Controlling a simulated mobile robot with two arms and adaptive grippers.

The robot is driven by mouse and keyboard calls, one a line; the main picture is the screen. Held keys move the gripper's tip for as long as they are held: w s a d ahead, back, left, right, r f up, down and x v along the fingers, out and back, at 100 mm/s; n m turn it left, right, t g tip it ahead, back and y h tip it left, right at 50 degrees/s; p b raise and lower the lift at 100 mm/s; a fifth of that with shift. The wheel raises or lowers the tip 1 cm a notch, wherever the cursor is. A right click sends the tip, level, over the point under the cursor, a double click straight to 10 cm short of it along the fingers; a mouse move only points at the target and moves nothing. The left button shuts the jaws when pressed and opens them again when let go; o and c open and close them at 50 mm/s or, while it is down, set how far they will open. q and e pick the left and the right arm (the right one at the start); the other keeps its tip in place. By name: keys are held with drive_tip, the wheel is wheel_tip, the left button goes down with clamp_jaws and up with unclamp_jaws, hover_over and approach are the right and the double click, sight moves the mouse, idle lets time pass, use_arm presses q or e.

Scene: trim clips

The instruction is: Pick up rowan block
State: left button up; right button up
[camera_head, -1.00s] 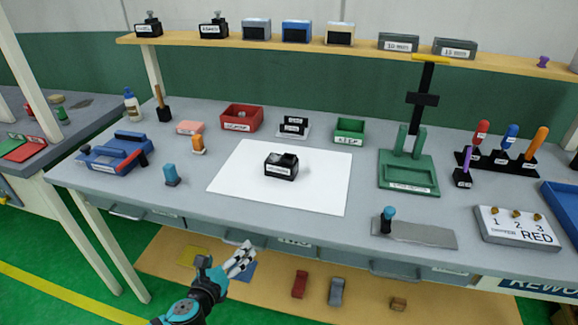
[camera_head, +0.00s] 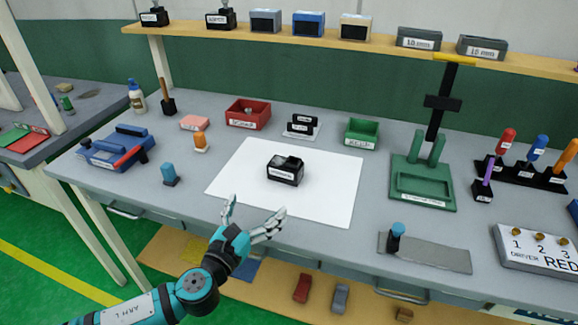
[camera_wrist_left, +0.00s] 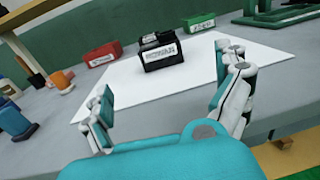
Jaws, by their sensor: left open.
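The black block with a white label (camera_head: 285,170), which I take to be the rowan block though I cannot read its label, sits on the white sheet (camera_head: 325,202) in the middle of the bench. It also shows in the left wrist view (camera_wrist_left: 160,54), ahead of the fingers. My left gripper (camera_head: 248,216) is open and empty at the front edge of the bench, in front of the block and apart from it. In the left wrist view its fingertips (camera_wrist_left: 165,85) are spread wide. My right gripper is not in view.
A blue fixture (camera_head: 115,150), a blue-capped piece (camera_head: 169,175) and an orange piece (camera_head: 200,141) stand left of the sheet. A red bin (camera_head: 248,115) and a green bin (camera_head: 361,133) stand behind it. A green stand (camera_head: 423,180) is to the right.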

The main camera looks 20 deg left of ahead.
use_arm(q)
drive_tip(key=p, duration=0.1)
approach(283, 167)
drive_tip(key=w, duration=0.2)
drive_tip(key=w+d, duration=0.1)
drive_tip(key=shift+w, duration=0.8)
drive_tip(key=w, duration=0.5)
drive_tip(key=shift+w+d+f, duration=0.1)
drive_tip(key=shift+f, duration=0.05)
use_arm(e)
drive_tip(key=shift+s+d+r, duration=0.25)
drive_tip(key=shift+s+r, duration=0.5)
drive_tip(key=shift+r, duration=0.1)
use_arm(q)
drive_tip(key=c, duration=0.9)
drive_tip(key=shift+c, duration=0.9)
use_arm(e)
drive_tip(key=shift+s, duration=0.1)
use_arm(q)
drive_tip(key=shift+p, duration=0.3)
